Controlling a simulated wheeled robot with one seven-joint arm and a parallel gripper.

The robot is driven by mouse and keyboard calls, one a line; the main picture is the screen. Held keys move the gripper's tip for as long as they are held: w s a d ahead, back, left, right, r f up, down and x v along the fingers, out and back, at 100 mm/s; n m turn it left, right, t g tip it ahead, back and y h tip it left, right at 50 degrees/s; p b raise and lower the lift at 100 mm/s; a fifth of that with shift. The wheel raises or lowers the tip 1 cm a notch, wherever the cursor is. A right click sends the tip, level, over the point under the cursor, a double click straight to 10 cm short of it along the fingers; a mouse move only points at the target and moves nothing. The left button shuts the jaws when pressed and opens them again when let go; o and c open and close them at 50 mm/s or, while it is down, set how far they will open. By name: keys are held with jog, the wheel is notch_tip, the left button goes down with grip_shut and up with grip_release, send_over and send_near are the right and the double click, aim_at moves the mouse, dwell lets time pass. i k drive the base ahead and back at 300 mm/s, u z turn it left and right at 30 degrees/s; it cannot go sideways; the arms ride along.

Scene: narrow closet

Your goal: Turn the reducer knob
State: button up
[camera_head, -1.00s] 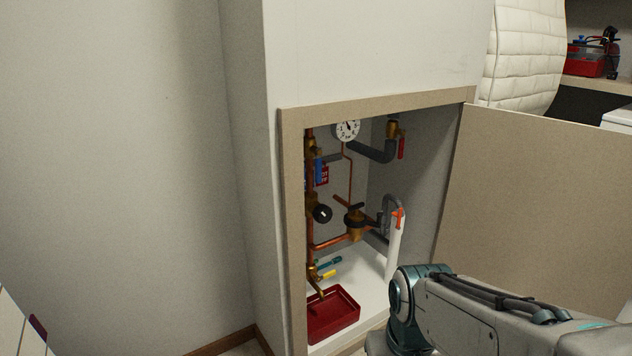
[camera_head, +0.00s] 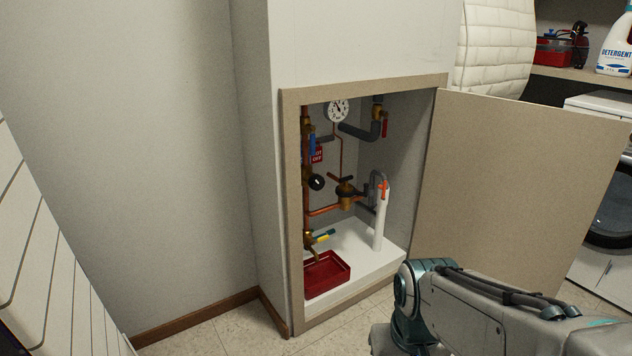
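A round black knob (camera_head: 316,182) with a white mark sits on the brass and copper pipework at the left inside the open wall cabinet. A second brass fitting (camera_head: 345,191) with a dark bar-shaped handle on top is just right of it. I cannot tell for sure which of them is the reducer knob; no label for it can be read. A white pressure gauge (camera_head: 337,110) is above them. My arm shows at the lower right, in front of the cabinet and well short of the pipes. My gripper is not in view.
The cabinet door (camera_head: 510,195) stands open to the right. A red tray (camera_head: 326,274) lies on the cabinet floor below the pipes. A white upright pipe (camera_head: 381,222) stands at the right inside. The tiled floor (camera_head: 225,335) in front is clear.

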aim_at(316, 182)
jog(key=z, duration=0.2)
jog(key=i, duration=1.2)
jog(key=u, duration=0.1)
